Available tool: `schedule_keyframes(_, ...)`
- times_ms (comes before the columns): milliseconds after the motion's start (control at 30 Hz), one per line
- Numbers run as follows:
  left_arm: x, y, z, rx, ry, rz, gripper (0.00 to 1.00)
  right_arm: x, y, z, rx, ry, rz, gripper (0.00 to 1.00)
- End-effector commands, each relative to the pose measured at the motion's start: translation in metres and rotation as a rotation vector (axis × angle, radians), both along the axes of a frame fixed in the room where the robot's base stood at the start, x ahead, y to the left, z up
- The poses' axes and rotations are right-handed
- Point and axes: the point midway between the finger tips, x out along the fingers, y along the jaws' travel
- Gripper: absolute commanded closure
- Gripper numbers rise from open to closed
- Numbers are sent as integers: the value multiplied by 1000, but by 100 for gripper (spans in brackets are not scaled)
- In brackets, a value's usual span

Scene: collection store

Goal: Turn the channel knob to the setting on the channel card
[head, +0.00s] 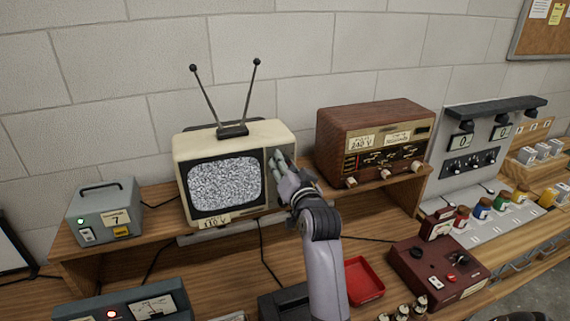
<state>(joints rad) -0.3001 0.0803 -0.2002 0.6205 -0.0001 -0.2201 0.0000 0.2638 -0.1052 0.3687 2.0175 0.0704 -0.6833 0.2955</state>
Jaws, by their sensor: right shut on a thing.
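A cream television (186,147) with a rabbit-ear antenna stands on the wooden shelf. Its screen (225,186) shows static. My right gripper (279,165) is at the control panel right of the screen, shut on what seems to be the channel knob. The fingers hide the knob, so its setting cannot be read. A small white card (118,217) on the grey box at the left seems to show a 7; its smaller print is unreadable, so I cannot confirm that it is the channel card. My left gripper is not in view.
A wooden radio (361,122) with a 240 V tag stands right of the television. A 110 V tag (214,222) sits below the screen. A red tray (364,281) and a dark red box (437,276) lie lower right.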

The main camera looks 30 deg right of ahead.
Motion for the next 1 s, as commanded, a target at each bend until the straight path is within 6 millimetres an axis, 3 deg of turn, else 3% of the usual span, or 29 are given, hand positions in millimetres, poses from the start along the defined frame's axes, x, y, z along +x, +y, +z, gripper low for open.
schedule_keyframes(33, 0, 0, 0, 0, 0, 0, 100, 0, 1, -8, 37, 11, 4, 97)
schedule_keyframes(333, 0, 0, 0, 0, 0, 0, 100, 0, 1, -8, 156, -17, 2, 97)
schedule_keyframes(900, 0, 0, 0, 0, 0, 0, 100, 0, 1, -8, 186, -25, 3, 97)
schedule_keyframes(933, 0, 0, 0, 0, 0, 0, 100, 0, 1, -8, 186, -25, 3, 69)
schedule_keyframes(1000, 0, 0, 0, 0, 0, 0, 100, 0, 1, -7, 185, -26, 2, 64)
